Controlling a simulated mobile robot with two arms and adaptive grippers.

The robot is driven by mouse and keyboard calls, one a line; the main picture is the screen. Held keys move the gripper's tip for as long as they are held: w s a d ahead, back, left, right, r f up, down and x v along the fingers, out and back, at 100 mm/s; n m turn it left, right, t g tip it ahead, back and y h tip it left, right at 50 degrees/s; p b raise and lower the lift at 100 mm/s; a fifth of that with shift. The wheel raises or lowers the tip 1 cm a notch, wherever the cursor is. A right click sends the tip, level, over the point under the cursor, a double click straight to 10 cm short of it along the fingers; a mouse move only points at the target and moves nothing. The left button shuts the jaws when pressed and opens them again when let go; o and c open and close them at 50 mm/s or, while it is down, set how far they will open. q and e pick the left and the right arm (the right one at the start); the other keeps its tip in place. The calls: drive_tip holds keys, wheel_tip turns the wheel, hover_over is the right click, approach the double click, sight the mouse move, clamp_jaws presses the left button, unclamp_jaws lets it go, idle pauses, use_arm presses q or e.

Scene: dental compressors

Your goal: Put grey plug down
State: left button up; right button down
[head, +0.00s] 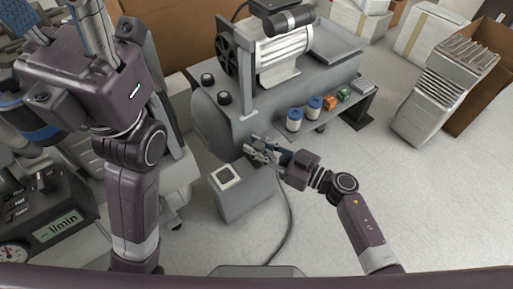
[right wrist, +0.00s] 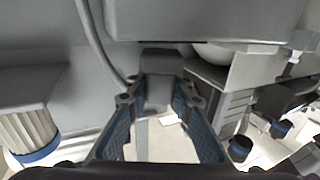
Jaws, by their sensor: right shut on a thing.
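My right gripper (head: 262,150) is beside the grey compressor, just above the small grey box on the floor. In the right wrist view its two blue-padded fingers (right wrist: 159,104) close on the grey plug (right wrist: 160,66), a small dark grey block at the fingertips. The plug is held just below a grey surface; whether it touches that surface I cannot tell. In the head view the plug is mostly hidden by the fingers.
The compressor (head: 215,125) carries a motor (head: 285,60). The grey box (head: 245,195) has a white-framed switch. A cable (head: 285,225) runs over the floor. Open floor lies at right.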

drive_tip(key=shift+f, duration=0.55)
drive_tip(key=c, duration=1.7)
unclamp_jaws()
